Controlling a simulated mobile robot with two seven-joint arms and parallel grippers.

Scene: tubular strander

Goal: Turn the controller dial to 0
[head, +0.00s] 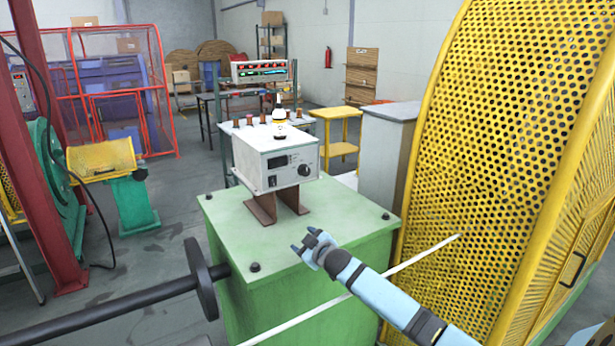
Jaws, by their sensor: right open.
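The controller (276,157) is a white box on brown metal legs, standing on top of a green machine block (335,207). Its front panel carries a dark display and a round black dial (304,170) at the right side of the panel. The dial's marks are too small to read. My right gripper (304,244) is open and empty. It is over the block's front part, in front of and below the dial, apart from it. My left gripper is not in view.
A yellow perforated guard (490,150) rises close on the right. A pale rod (400,266) crosses near my right arm. A black shaft with a disc (203,280) is at lower left. Bolts stud the block's corners.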

